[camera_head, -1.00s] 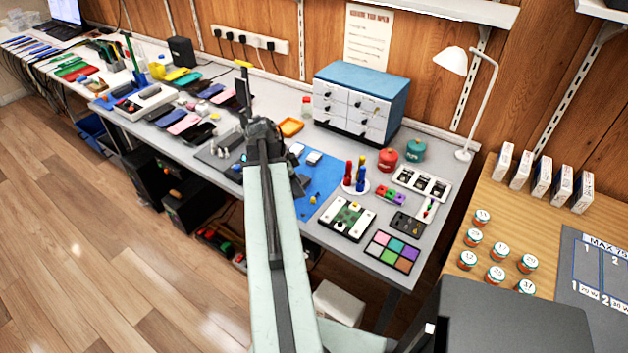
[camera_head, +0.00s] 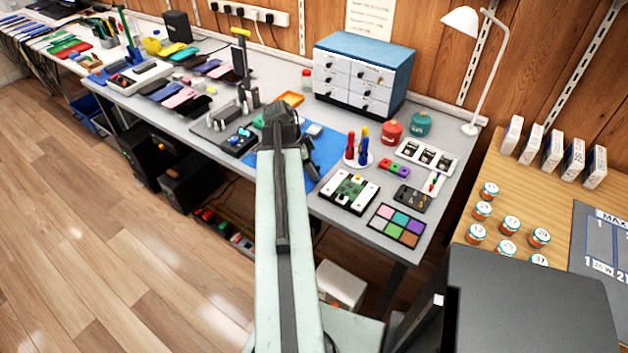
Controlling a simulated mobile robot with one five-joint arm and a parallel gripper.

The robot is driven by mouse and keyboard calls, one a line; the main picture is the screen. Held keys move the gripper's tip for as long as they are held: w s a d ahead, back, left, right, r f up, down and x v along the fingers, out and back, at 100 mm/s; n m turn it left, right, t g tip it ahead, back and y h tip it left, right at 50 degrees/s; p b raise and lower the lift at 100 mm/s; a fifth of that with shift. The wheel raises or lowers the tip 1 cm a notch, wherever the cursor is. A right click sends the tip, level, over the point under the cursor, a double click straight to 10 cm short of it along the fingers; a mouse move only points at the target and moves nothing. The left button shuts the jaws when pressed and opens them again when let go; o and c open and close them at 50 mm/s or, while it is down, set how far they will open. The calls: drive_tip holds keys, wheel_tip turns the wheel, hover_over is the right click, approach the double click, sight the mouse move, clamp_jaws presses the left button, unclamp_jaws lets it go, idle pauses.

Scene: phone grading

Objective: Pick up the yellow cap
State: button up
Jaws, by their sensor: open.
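I cannot single out a yellow cap for certain. A small yellow top (camera_head: 365,132) shows among red and blue pieces on a round white stand, right of the blue mat (camera_head: 318,178). It is too small to tell whether it is a cap. My gripper (camera_head: 308,160) shows only as a dark shape over the blue mat, beside the end of my pale green arm, left of the stand. It is open, but its fingertips are hard to make out. My arm hides part of the mat.
A blue-topped drawer cabinet (camera_head: 364,75) stands behind the mat. Red (camera_head: 392,130) and teal (camera_head: 420,124) pots, a white tray (camera_head: 427,157) and a color palette (camera_head: 396,226) lie to the right. A tall yellow-topped tool (camera_head: 241,50) stands at the left. Phones cover the bench further left.

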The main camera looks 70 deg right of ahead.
drive_tip(key=shift+r, duration=0.1)
drive_tip(key=shift+c, duration=0.2)
clamp_jaws()
drive_tip(key=shift+r, duration=0.15)
wheel_tip(320, 180, up, 10)
drive_tip(key=p, duration=1)
